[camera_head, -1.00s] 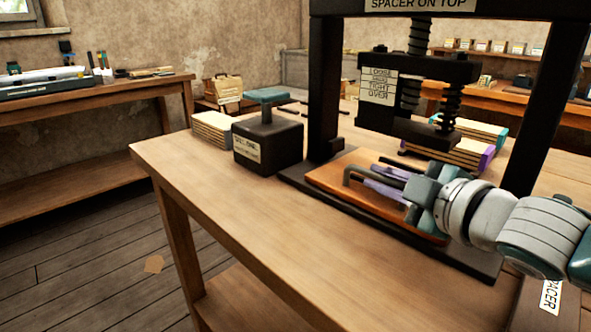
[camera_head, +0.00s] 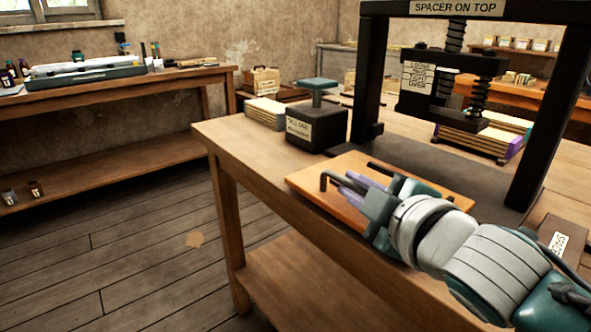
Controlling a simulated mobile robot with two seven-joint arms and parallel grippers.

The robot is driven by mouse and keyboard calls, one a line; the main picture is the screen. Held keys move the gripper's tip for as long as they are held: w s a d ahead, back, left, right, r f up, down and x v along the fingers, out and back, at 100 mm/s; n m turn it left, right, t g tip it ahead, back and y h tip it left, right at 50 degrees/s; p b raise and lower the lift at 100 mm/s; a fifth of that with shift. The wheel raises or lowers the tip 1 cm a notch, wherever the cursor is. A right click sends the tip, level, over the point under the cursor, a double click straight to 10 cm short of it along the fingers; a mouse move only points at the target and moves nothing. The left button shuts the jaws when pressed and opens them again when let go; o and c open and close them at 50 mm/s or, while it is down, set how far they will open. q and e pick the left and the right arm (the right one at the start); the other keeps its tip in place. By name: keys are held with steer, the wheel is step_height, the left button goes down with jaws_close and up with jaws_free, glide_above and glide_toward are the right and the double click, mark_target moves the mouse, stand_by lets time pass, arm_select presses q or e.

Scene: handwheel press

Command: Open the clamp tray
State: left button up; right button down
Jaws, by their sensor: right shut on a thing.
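The clamp tray (camera_head: 442,190) is a flat orange-brown board with a black bar handle (camera_head: 324,180). It lies drawn forward from the dark base (camera_head: 420,158) of the black press, and its near part reaches the table's front edge. My right gripper (camera_head: 350,186) comes in from the lower right, its purple-grey fingers shut on the handle. The gripper body hides part of the handle and of the board. My left gripper is not in view.
The press frame (camera_head: 372,70) stands behind the tray with its screw and pressing block raised. A black labelled block (camera_head: 316,128) and a stack of boards (camera_head: 265,113) stand left on the table (camera_head: 240,135). A dark labelled piece lies at right.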

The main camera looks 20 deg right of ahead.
steer(key=shift+d, duration=0.1)
steer(key=c, duration=1.2)
jaws_free()
steer(key=shift+o, duration=0.2)
steer(key=shift+s+r, duration=0.1)
steer(key=shift+s, duration=0.35)
steer(key=p+v, duration=0.2)
steer(key=v, duration=0.7)
